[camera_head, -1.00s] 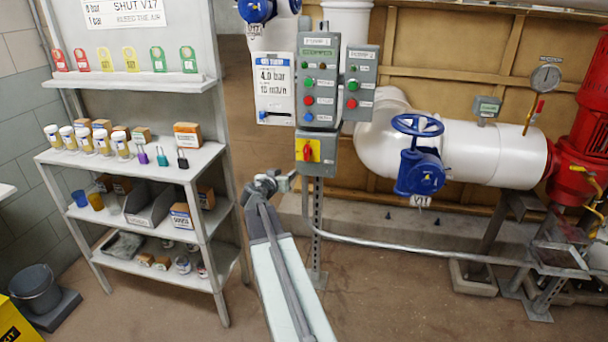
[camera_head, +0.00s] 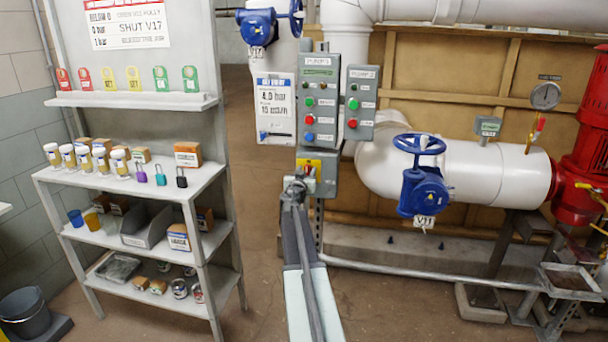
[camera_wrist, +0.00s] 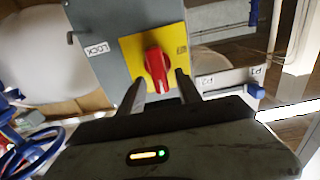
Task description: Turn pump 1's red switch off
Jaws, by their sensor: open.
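Pump 1's red switch (camera_wrist: 156,66) is a red rotary handle on a yellow plate (camera_wrist: 133,49), on the grey box (camera_head: 329,168) below the pump 1 panel (camera_head: 319,95). In the wrist view the handle lies between and just beyond the two fingertips of my open gripper (camera_wrist: 160,80). I cannot tell whether the fingers touch it. In the head view my gripper (camera_head: 304,178) is in front of the box and hides most of the handle; part of the yellow plate shows.
The pump 2 panel (camera_head: 360,102) is right of the pump 1 panel. A blue valve wheel (camera_head: 419,145) on the white pipe (camera_head: 475,172) stands to the right. A shelf rack (camera_head: 130,185) with bottles, padlocks and boxes is at left. The floor between is clear.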

